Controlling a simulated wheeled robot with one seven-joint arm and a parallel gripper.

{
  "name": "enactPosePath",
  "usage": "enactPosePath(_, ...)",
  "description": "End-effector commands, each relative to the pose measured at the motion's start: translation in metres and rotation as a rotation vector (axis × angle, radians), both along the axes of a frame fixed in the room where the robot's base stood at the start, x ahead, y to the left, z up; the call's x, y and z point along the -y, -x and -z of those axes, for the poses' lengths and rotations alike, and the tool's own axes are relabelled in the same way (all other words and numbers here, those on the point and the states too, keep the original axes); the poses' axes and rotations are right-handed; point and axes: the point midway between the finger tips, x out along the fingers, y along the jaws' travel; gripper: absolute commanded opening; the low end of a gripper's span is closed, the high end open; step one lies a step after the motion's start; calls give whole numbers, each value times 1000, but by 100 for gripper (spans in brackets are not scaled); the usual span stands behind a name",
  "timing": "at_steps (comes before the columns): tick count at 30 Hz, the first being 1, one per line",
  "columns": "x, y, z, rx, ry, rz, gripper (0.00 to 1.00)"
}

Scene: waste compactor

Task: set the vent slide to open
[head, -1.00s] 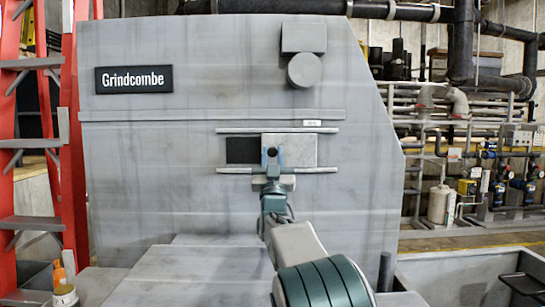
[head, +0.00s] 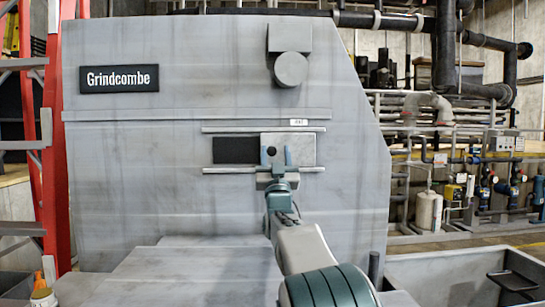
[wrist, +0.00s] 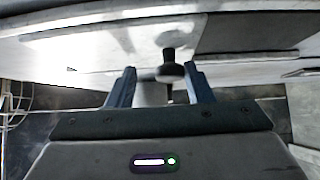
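The vent slide is a pale grey plate (head: 304,149) between two horizontal rails on the grey machine front. A dark opening (head: 234,150) shows left of it. A small dark round knob (head: 271,151) stands out near the plate's left side. My gripper (head: 277,157) is at the plate, with its blue fingers open on either side of the knob. In the wrist view, the knob (wrist: 170,72) lies between the fingertips (wrist: 161,84), nearer the right one there; I cannot tell if they touch. The plate (wrist: 110,45) and dark opening (wrist: 245,32) also show there.
A small white label (head: 298,122) sits above the upper rail (head: 230,129). A round grey boss (head: 290,69) sticks out higher up. A red ladder (head: 50,170) stands at the left, and a grey bin (head: 450,275) at the lower right.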

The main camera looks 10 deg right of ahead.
Motion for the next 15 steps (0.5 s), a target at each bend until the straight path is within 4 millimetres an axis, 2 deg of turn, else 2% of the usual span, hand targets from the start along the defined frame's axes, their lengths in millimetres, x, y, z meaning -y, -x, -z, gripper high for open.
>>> enactPosePath(8,-5,1,2,0,0,-7,47)
enactPosePath(15,-5,21,25,0,-1,-6,47)
